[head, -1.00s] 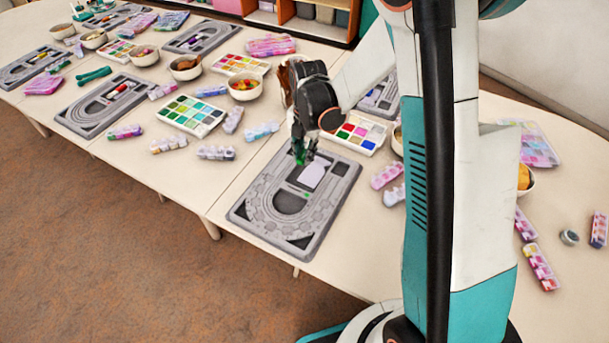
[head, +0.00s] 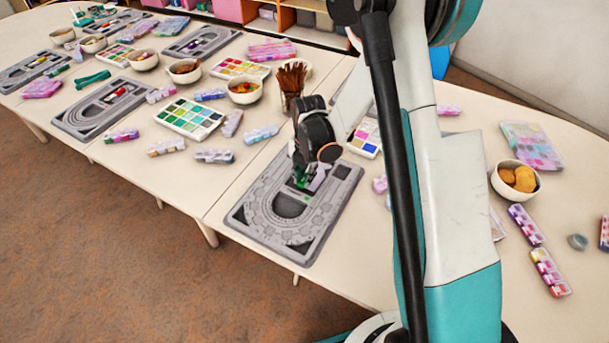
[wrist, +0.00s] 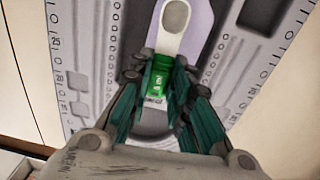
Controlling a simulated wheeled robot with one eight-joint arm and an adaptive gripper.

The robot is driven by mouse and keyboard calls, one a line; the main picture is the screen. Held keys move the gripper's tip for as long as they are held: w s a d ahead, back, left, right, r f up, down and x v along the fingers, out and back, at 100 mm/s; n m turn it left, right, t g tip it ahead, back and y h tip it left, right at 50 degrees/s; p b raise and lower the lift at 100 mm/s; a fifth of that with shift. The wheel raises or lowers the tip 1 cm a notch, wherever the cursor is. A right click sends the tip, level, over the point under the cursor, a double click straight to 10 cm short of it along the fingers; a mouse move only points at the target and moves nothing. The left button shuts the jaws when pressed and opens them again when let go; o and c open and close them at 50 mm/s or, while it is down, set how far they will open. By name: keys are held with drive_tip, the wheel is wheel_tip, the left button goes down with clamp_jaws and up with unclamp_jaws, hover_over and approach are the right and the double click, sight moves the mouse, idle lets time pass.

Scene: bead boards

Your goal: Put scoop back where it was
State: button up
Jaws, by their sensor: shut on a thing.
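In the wrist view, my gripper (wrist: 160,72) is shut on the scoop (wrist: 170,40). The scoop has a pale bowl end with a grey oval hollow and a green part between my fingers. It is over a lavender piece (wrist: 201,32) on the grey bead board (wrist: 87,50); I cannot tell whether it touches. In the head view, my gripper (head: 301,178) points down at the middle of the grey bead board (head: 248,216). The green of the scoop (head: 303,183) shows at the fingertips, and the lavender piece (head: 319,178) is just right of it. My fingers partly hide the scoop.
A cup of brown sticks (head: 290,85) stands close behind my gripper. A paint-like colour tray (head: 364,137) is right of it, partly behind my arm. Bead boxes (head: 214,156) lie left of the board. A bowl (head: 515,181) stands at the right.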

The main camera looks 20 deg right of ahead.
drive_tip(key=shift+f+b, duration=0.4)
drive_tip(key=shift+f, duration=0.2)
drive_tip(key=o, duration=0.8)
drive_tip(key=shift+r, duration=0.1)
drive_tip(key=s+r+m+t+p, duration=0.1)
drive_tip(key=s+r+m+p, duration=0.2)
drive_tip(key=r, duration=0.6)
drive_tip(key=s+r+m+t+p, duration=0.1)
drive_tip(key=s+r+m, duration=0.3)
drive_tip(key=r, duration=0.5)
drive_tip(key=s+r+m+t+p, duration=0.1)
drive_tip(key=r+m, duration=0.4)
drive_tip(key=r, duration=0.5)
drive_tip(key=s+r+m+t, duration=0.1)
drive_tip(key=s+m, duration=0.3)
drive_tip(key=m, duration=0.1)
drive_tip(key=s+d+r+m+t, duration=0.1)
drive_tip(key=s+r+m, duration=0.1)
drive_tip(key=s+m, duration=0.3)
drive_tip(key=s+r+m+t, duration=0.1)
drive_tip(key=s+r+m, duration=0.1)
drive_tip(key=s+m, duration=0.3)
drive_tip(key=shift+d+r+t, duration=0.2)
drive_tip(key=shift+r+t, duration=0.05)
drive_tip(key=shift+t, duration=0.15)
